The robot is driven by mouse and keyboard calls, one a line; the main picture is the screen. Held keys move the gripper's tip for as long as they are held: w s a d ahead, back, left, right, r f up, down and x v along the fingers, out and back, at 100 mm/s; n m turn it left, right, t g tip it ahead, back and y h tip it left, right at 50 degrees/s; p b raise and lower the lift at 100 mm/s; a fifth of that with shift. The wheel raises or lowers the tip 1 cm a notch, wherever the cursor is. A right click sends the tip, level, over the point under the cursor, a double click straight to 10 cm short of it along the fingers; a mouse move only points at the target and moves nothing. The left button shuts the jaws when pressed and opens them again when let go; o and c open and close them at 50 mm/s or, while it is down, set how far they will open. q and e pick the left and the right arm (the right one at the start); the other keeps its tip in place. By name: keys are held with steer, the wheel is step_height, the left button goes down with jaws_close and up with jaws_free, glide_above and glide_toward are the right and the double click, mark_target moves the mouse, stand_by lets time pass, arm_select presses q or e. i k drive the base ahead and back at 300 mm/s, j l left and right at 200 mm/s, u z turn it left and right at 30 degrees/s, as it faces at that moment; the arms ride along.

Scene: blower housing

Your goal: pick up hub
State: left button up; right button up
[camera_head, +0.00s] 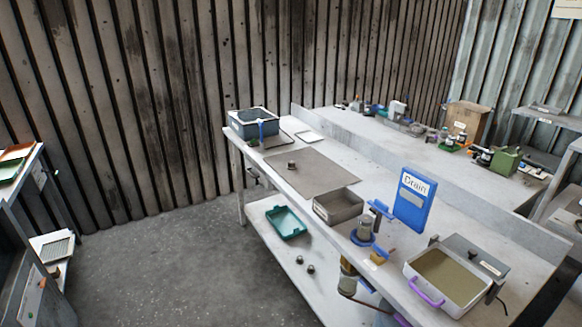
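No part clearly shows itself as the hub. A small dark round part (291,165) sits on the grey-brown mat (325,167) on the long light workbench, and it may be the hub, but it is too small to be sure. Two small round metal parts (305,265) lie on the bench's lower shelf. A grey cylindrical part (365,229) stands on a blue base at the bench's near side. Neither of my grippers is in view.
A grey bin (245,123) stands at the bench's far left end. A grey-brown tray (338,212), a blue "Drain" board (413,200) and a purple-handled basin (440,283) stand farther right. A teal tray (286,222) lies below. The floor at left is clear.

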mark_target(292, 166)
steer(key=z, duration=0.3)
steer(key=i+j+z, duration=0.1)
steer(key=z, duration=0.35)
steer(key=i+j+z, duration=0.15)
steer(key=z, duration=0.25)
steer(key=i+j+z, duration=0.1)
steer(key=j+z, duration=0.15)
steer(key=z, duration=0.2)
steer(key=i+j+z, duration=0.1)
steer(key=j+z, duration=0.15)
steer(key=j, duration=0.25)
steer(key=j+z, duration=0.3)
steer(key=j, duration=0.2)
steer(key=j+z, duration=0.25)
steer(key=j, duration=1.95)
steer(key=i+z, duration=0.05)
